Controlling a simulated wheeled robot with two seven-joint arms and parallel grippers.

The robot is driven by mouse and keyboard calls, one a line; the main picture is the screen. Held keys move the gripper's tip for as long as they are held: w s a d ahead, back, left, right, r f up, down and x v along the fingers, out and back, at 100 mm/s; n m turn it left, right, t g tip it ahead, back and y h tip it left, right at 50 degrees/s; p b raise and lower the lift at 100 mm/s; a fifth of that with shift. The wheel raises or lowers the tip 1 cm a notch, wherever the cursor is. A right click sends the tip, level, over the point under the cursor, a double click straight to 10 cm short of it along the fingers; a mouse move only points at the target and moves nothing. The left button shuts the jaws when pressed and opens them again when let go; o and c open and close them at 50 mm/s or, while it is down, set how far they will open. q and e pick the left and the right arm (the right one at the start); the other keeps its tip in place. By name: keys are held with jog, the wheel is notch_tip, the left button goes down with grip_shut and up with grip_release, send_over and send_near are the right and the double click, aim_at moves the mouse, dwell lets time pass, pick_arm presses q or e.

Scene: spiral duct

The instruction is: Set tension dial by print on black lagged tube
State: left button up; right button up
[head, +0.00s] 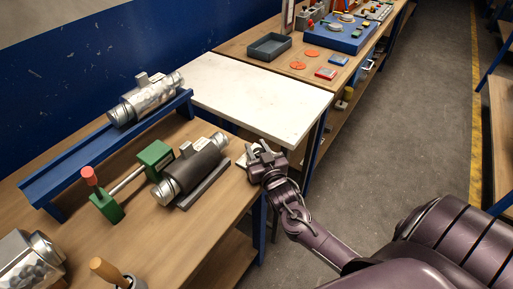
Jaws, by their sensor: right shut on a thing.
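The black lagged tube (197,171) lies on the wooden bench, with silvery metal ends and a small grey box on its upper side. Any print on it is too small to read. My right gripper (256,160) is at the bench's right edge, just right of the tube's far end and apart from it. It is shut on a small pale thing (242,161), mostly hidden by the fingers; I cannot tell whether this is the tension dial. No dial shows clearly elsewhere. My left gripper is not in view.
A green fixture (154,157) with a rod and red-handled post (90,177) stands left of the tube. A silver duct (146,101) rests on a blue rail (60,178) behind. A white-topped table (250,95) is bare. A wooden-handled tool (108,272) stands in front.

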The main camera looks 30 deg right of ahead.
dwell(0.4)
jog(key=o, duration=1)
jog(key=shift+c, duration=0.2)
jog(key=b+v, duration=0.1)
jog(key=v, duration=0.5)
jog(key=shift+s+a+f, duration=0.1)
jog(key=shift+s, duration=0.15)
jog(key=shift+s+a+b, duration=0.1)
jog(key=shift+s+b, duration=0.2)
jog(key=shift+s, duration=0.35)
